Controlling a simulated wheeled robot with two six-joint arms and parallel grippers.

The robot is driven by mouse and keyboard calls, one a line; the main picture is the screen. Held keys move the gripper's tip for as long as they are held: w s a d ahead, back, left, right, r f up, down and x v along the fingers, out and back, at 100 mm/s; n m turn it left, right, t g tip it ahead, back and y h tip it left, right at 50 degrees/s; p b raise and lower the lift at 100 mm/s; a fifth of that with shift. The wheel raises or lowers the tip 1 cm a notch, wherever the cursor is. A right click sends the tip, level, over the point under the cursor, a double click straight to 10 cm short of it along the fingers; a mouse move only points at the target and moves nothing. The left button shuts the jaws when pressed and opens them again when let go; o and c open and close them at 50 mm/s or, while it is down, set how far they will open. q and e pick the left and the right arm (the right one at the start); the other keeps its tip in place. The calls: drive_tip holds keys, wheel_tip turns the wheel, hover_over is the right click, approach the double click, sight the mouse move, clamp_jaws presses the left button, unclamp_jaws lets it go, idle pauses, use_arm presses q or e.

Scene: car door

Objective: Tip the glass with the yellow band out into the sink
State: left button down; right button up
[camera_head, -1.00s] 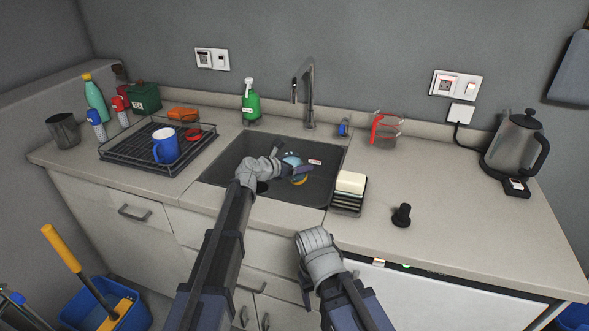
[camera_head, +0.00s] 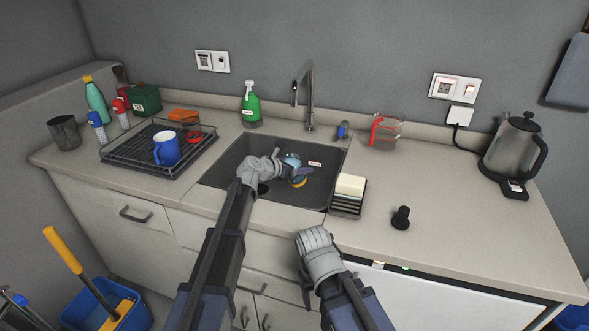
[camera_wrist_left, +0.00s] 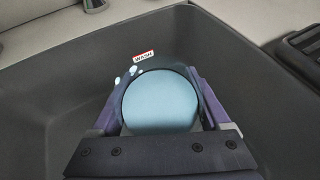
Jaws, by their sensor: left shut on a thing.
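The glass with the yellow band (camera_head: 298,182) is inside the sink (camera_head: 228,172), small and partly hidden by my left gripper (camera_head: 290,170). My left gripper is shut on the glass. Light blue shows on the glass above the yellow band, which looks tilted. In the left wrist view the glass (camera_wrist_left: 161,102) is a light blue disc between the two fingers, with the dark sink (camera_wrist_left: 50,105) around it. Whether liquid is in it I cannot tell. My right gripper (camera_head: 308,285) is low in front of the counter, its jaws not clear.
A tap (camera_head: 309,95) rises behind the sink. A sponge holder (camera_head: 348,195) stands at its right edge and a dish rack (camera_head: 150,150) with a blue mug (camera_head: 166,148) at its left. A measuring jug (camera_head: 386,132) and kettle (camera_head: 515,145) are further right.

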use_arm(q)
drive_tip(key=shift+r+g+y+p, duration=0.15)
drive_tip(key=shift+g+y+p, duration=1)
drive_tip(key=shift+p, duration=1.55)
drive_tip(key=shift+g, duration=0.35)
use_arm(e)
wheel_tip(320, 180, up, 6)
drive_tip(key=shift+r, duration=0.1)
